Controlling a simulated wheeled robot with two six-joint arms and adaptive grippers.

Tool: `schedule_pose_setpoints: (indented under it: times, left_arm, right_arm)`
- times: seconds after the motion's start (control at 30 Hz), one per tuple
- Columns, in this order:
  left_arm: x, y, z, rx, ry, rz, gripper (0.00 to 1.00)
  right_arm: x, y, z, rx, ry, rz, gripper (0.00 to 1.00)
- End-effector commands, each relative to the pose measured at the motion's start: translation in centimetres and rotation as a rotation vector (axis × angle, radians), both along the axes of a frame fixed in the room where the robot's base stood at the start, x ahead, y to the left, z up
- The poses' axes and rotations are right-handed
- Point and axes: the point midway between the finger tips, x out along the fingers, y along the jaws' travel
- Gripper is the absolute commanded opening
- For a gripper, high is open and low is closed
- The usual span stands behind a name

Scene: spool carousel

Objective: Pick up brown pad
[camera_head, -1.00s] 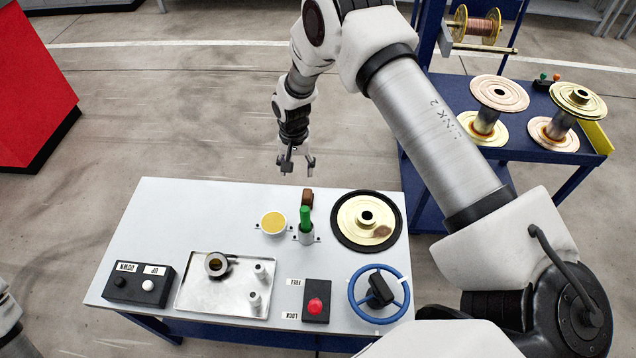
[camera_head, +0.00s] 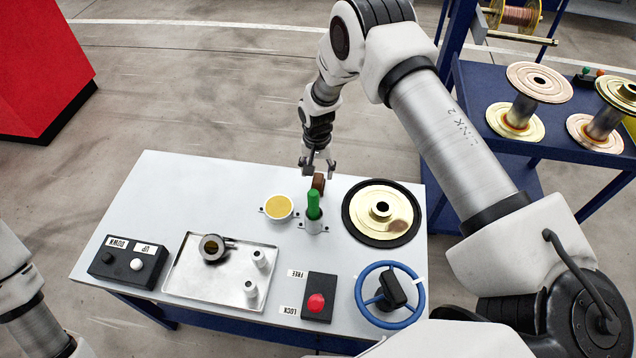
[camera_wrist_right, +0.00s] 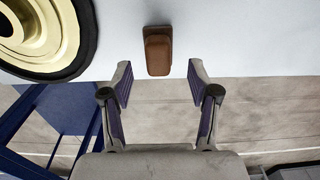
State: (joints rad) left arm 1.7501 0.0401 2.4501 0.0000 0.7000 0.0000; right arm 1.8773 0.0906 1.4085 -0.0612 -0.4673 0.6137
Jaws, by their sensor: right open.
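The brown pad (camera_head: 318,183) sits near the far edge of the white table, just behind the green-handled tool. In the right wrist view the brown pad (camera_wrist_right: 158,51) is a small rounded block near the table edge, ahead of the fingertips and roughly centred between them. My right gripper (camera_head: 318,170) is open and empty, just beyond the far table edge by the pad; its two fingers (camera_wrist_right: 158,84) show apart in the wrist view. No contact with the pad shows. My left arm shows at the left edge of the head view, but its gripper is not visible.
The green-handled tool (camera_head: 313,205) stands in a holder close to the pad. A yellow-topped cup (camera_head: 279,207) is to its left, a black-rimmed gold disc (camera_head: 360,225) to its right. A metal tray (camera_head: 190,285), button boxes and a blue handwheel (camera_head: 364,302) occupy the near side.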

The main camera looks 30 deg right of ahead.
Motion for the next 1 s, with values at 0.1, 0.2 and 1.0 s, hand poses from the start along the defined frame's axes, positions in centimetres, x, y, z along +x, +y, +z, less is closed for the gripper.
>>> schedule_pose_setpoints:
  times: [0.1, 0.2, 1.0]
  left_arm:
    - [0.0, 0.0, 0.7, 0.000, 0.000, 0.000, 0.58]
    - [0.0, 0.0, 0.7, 0.000, 0.000, 0.000, 0.58]
    - [0.0, 0.0, 0.5, 0.000, 0.000, 0.000, 0.58]
  right_arm:
    - [-0.2, -0.2, -2.2, 0.000, 0.004, -0.002, 0.60]
    - [-0.1, -0.2, -3.7, 0.000, 0.002, -0.001, 0.60]
    - [-0.1, -0.2, -3.5, 0.001, 0.001, -0.001, 0.00]
